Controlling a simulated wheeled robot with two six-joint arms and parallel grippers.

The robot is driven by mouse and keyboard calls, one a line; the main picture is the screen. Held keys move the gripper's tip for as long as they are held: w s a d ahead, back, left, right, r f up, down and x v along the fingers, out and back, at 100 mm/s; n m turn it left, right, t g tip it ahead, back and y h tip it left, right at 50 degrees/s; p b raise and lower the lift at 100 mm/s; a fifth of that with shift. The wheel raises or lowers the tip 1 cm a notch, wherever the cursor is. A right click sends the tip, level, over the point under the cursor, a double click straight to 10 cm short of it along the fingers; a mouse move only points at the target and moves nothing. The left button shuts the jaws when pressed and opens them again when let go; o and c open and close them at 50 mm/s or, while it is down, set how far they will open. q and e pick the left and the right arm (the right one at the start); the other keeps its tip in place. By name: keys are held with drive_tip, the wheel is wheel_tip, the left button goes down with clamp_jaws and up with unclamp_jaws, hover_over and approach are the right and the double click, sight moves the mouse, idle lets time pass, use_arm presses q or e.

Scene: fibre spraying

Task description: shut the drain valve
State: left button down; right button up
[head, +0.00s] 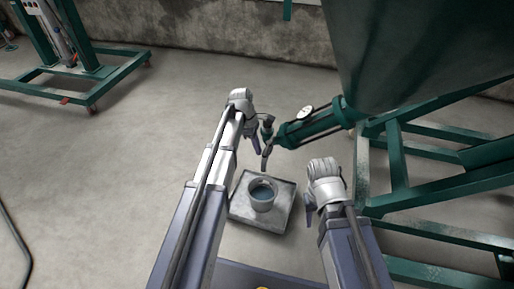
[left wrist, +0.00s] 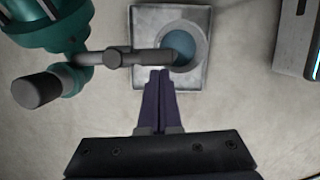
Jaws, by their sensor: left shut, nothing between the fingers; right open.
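The drain valve (head: 267,133) is at the end of the green pipe under the tank. In the left wrist view its green body (left wrist: 75,78) carries a thin grey bar (left wrist: 97,57) and a thick dark grey cylinder (left wrist: 38,90); I cannot tell which is the handle. My left gripper (head: 256,137) is beside the valve. Its purple fingers (left wrist: 160,72) are shut and empty, with their tips close to the bar's right end; contact is unclear. My right gripper (head: 307,203) is open and empty, right of the bucket.
A bucket (head: 262,194) with bluish liquid stands on a square grey tray (head: 245,211) below the valve; it also shows in the left wrist view (left wrist: 180,47). The green pipe (head: 318,124) has a gauge (head: 305,112). The tank's green frame (head: 398,165) blocks the right.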

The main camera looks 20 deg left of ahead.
use_arm(q)
drive_tip(key=shift+s+d+n, duration=0.15)
drive_tip(key=shift+d+n, duration=0.15)
drive_tip(key=shift+n, duration=0.1)
drive_tip(key=d+n, duration=0.1)
drive_tip(key=n+t, duration=0.1)
drive_tip(key=n, duration=0.1)
drive_tip(key=shift+s+d, duration=0.3)
drive_tip(key=shift+d, duration=0.1)
drive_tip(key=w+d+n+t, duration=0.1)
drive_tip(key=w+d+n, duration=0.2)
drive_tip(key=d, duration=0.3)
drive_tip(key=shift+w+d+n+y, duration=0.2)
drive_tip(key=shift+n+y, duration=0.2)
drive_tip(key=shift+n, duration=0.4)
use_arm(e)
drive_tip(key=shift+d, duration=0.45)
use_arm(q)
drive_tip(key=shift+w, duration=0.1)
